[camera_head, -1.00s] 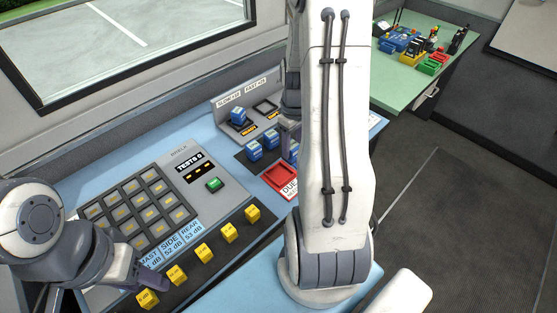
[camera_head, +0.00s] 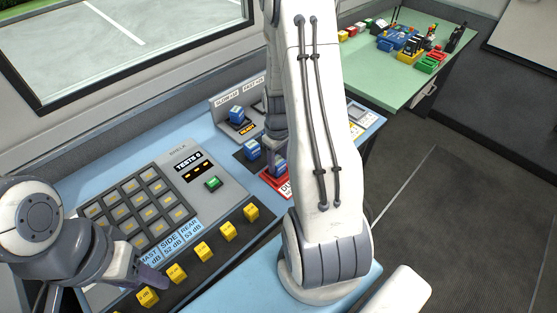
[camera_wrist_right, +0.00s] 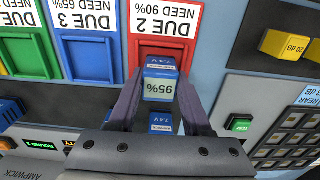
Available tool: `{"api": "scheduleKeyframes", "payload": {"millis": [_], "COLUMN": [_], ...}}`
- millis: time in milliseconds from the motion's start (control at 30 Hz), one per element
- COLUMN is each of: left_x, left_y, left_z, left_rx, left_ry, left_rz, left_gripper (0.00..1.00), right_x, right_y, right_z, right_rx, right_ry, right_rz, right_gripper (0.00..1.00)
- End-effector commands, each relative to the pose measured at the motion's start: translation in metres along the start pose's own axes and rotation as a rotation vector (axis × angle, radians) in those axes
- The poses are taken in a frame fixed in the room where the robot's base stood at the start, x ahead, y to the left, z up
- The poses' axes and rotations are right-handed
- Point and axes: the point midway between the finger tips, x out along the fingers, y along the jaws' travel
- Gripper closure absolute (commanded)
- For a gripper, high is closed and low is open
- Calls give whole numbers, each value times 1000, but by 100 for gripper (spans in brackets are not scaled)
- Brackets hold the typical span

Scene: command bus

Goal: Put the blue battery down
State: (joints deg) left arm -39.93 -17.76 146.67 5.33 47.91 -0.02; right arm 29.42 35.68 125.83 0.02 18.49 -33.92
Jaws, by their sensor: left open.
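The blue battery (camera_wrist_right: 160,88), with a white face reading 95%, is between the two fingers of my right gripper (camera_wrist_right: 160,92), which look shut on it. In the head view the battery (camera_head: 280,168) is at the red tray (camera_head: 268,181). The wrist view shows the red tray (camera_wrist_right: 135,55) under the sign DUE 2, NEED 90%. I cannot tell whether the battery touches the tray floor. A second blue battery face (camera_wrist_right: 160,123) shows between the fingers, nearer the palm. My left gripper (camera_head: 150,284) is open and empty by the yellow blocks.
A blue tray (camera_wrist_right: 90,55) and a green tray (camera_wrist_right: 25,55) lie beside the red one. Blue batteries stand on the dark strip (camera_head: 252,149) and at the charger (camera_head: 237,114). The keypad panel (camera_head: 150,200) and yellow blocks (camera_head: 204,251) are nearby. A green table (camera_head: 400,80) stands behind.

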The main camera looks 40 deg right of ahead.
Motion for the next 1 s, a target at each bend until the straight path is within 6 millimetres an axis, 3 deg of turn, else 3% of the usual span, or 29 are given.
{"api": "scheduleKeyframes", "payload": {"millis": [33,67,100,500,1000], "left_x": [0,0,0,-2,2], "left_y": [0,0,0,0,0], "left_z": [0,0,0,0,0], "left_rx": [0,0,0,0,0], "left_ry": [0,0,0,0,0], "left_rz": [0,0,0,0,0], "left_gripper": [50,50,50,50,50], "right_x": [0,0,0,-8,-104], "right_y": [0,0,0,1,0], "right_z": [0,0,0,-1,-1], "right_rx": [0,0,0,0,0], "right_ry": [0,0,0,3,4], "right_rz": [0,0,0,2,3], "right_gripper": [35,24,21,21,21]}}
